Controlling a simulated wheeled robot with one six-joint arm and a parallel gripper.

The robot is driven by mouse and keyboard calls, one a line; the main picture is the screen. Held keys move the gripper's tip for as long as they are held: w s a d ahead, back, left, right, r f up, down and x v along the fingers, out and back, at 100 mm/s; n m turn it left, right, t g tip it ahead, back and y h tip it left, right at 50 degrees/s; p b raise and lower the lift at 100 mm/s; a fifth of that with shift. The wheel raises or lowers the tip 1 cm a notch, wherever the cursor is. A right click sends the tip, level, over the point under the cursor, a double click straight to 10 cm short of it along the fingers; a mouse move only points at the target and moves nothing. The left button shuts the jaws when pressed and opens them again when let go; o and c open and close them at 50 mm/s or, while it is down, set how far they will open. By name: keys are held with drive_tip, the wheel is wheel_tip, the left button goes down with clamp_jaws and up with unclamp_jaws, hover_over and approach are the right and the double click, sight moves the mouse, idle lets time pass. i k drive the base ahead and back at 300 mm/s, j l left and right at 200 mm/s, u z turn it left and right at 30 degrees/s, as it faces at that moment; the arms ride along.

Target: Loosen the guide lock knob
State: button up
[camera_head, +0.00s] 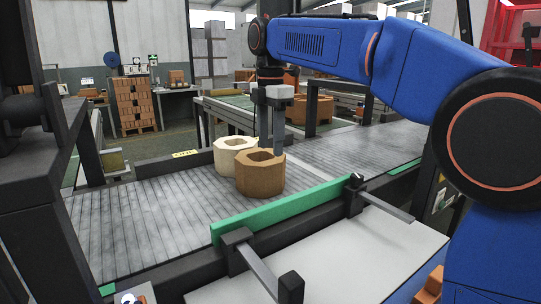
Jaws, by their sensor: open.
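A green guide rail (290,206) runs along the near edge of the grey slatted conveyor (140,211). Two black clamp blocks hold it, one at the left (237,248) and one at the right (353,198). A metal rod (262,272) reaches from the left block towards me and ends in a black knob (291,287). A small dark knob (356,179) tops the right block. I cannot tell which of these is the guide lock knob. My gripper (271,145) is open, pointing down over the conveyor behind the rail, apart from both knobs.
A brown hollow block (260,182) stands on the conveyor just below my gripper; whether they touch is unclear. A cream hollow block (233,166) stands behind it. A pale flat surface (345,255) lies in front of the rail. A dark frame stands at the left.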

sight(356, 179)
drive_tip(key=k, duration=1)
